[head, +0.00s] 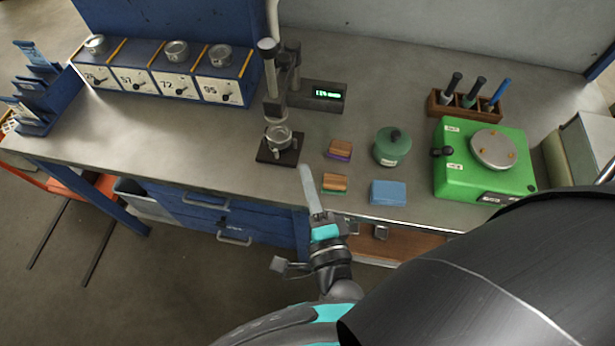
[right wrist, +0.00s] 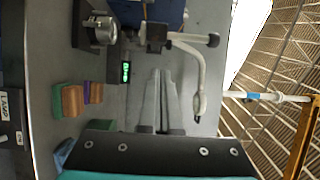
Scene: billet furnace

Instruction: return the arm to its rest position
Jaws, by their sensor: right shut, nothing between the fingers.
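My right gripper (head: 307,178) is in the head view at the bench's front edge, between the hardness-tester-like stand and the small blocks. Its pale fingers are together and empty. In the right wrist view, the fingers (right wrist: 160,88) also show close together, with nothing held. The lower part of my right arm fills the bottom right of the head view. My left gripper is not in view.
A tool rack (head: 466,108) stands behind. Labelled boxes (head: 159,79) stand left.

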